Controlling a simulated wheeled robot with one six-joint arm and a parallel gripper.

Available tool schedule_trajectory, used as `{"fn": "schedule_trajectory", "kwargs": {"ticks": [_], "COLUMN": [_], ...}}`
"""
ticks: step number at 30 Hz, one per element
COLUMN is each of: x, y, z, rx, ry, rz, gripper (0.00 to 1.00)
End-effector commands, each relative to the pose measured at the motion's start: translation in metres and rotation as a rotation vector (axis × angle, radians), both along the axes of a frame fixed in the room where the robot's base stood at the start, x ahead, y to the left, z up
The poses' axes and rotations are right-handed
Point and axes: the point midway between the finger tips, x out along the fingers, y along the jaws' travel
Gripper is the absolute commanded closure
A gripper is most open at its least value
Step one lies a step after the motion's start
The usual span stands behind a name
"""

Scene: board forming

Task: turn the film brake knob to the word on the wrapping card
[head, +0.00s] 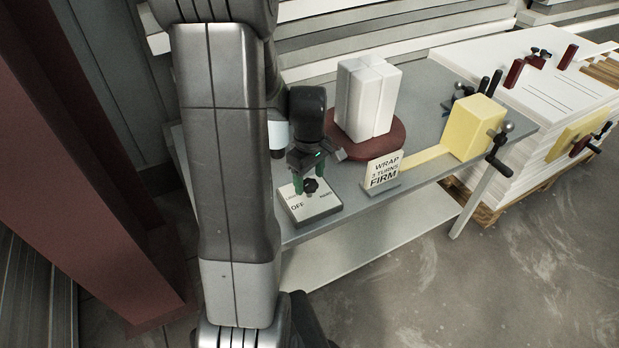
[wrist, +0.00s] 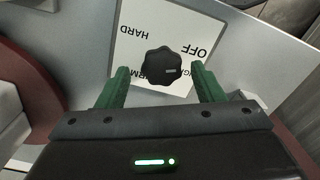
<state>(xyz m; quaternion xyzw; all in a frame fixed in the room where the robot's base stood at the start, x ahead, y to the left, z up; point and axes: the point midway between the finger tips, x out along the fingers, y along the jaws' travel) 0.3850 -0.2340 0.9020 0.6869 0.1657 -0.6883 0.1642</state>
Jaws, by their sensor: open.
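The film brake knob (head: 311,186) is black and lobed, on a pale square plate (head: 323,207) at the table's near left corner. In the wrist view the knob (wrist: 160,65) has a short pale mark on its right side. Upside-down words OFF and HARD show above the knob; words below are partly hidden, one ending in RM. Which word the mark points at is hard to tell. The wrapping card (head: 383,171) stands upright and reads WRAP 3 TURNS FIRM. My gripper (head: 310,186) is open, pointing down over the plate, green fingers on either side of the knob, apparently not touching it.
A white wrapped stack (head: 367,97) stands on a dark red turntable (head: 392,138) just behind the knob plate. A stack of white boards (head: 535,105) is farther right.

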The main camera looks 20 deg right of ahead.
Motion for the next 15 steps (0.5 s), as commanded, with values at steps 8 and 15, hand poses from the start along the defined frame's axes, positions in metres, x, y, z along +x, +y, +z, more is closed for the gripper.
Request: {"fn": "schedule_trajectory", "kwargs": {"ticks": [8, 15], "x": [0.0001, 0.0002], "y": [0.0000, -0.0001], "z": [-0.0090, -0.0087], "rx": [0.000, 0.000], "ry": [-0.001, -0.001], "rz": [0.000, 0.000], "gripper": [0.39, 0.56]}}
